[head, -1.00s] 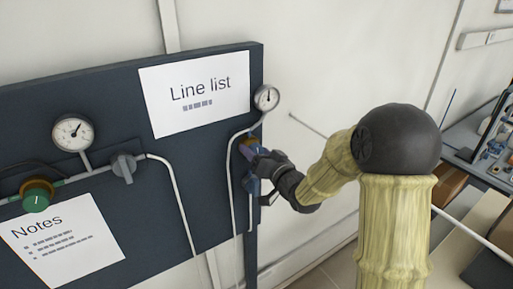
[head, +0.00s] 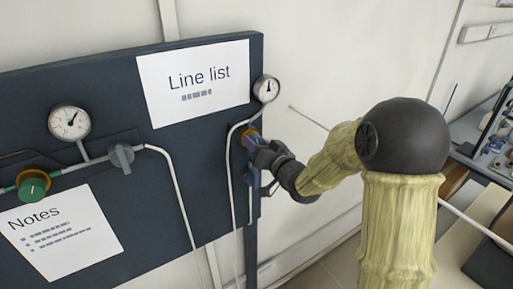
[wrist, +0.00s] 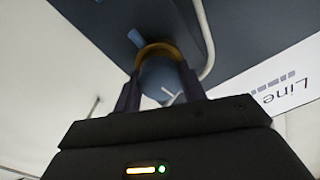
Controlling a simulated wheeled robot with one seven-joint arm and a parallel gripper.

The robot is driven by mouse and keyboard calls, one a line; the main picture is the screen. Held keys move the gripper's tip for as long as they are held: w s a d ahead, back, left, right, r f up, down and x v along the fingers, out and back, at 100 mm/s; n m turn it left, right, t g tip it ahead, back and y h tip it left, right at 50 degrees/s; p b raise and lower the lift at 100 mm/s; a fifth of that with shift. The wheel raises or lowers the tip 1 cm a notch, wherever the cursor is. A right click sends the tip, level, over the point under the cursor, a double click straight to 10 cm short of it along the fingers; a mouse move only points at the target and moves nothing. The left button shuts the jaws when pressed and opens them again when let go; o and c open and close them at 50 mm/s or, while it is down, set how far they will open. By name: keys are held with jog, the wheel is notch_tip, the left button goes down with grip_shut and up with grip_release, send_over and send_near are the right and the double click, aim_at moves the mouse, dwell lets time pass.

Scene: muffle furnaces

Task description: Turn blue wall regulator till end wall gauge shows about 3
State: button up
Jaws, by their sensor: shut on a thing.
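The blue regulator knob (wrist: 158,78) shows in the wrist view between my two fingers, in front of a brass ring, with a white mark on its face. My gripper (wrist: 158,92) is shut on it. In the head view my gripper (head: 254,147) is at the board's right edge and hides most of the knob. The end wall gauge (head: 266,88) is a small round white dial above the gripper. Its needle points roughly straight up; its numbers are too small to read.
A green knob (head: 33,187), a larger gauge (head: 69,122) and a grey valve (head: 121,158) sit further left on the dark board (head: 60,90). A white pipe (head: 181,205) runs down the board. A bench (head: 490,135) with items stands at the far right.

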jog(key=o, duration=1)
jog(key=shift+b+v, duration=3.3)
jog(key=shift+v, duration=5.4)
